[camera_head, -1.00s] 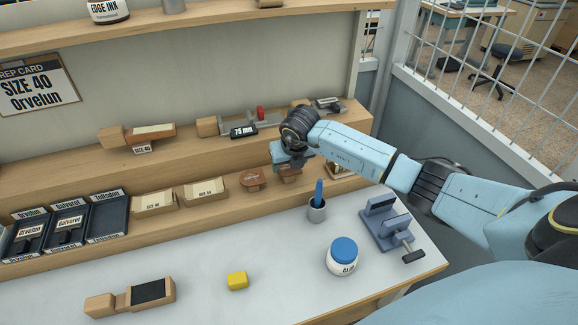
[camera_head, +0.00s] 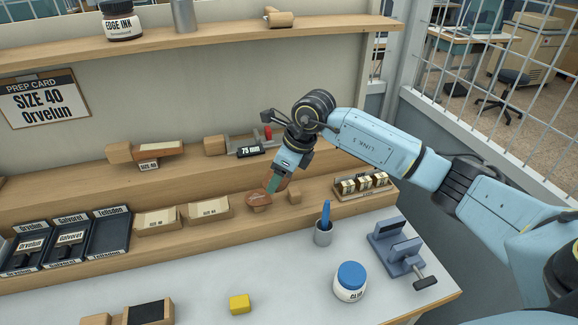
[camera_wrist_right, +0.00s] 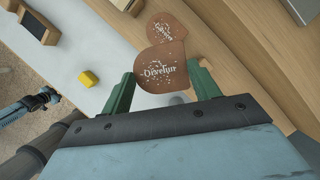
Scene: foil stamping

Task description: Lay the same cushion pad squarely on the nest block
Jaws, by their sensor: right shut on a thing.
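My right gripper (camera_head: 273,184) is low over the lower shelf, its green fingers pointing down.
A small wooden block (camera_head: 294,196) stands right of the gripper. A pen cup (camera_head: 323,236), a blue-lidded glue jar (camera_head: 350,287) and a blue-grey clamp (camera_head: 396,251) crowd the right of the table. A yellow block (camera_head: 239,304) lies in the middle, with clear table around it.

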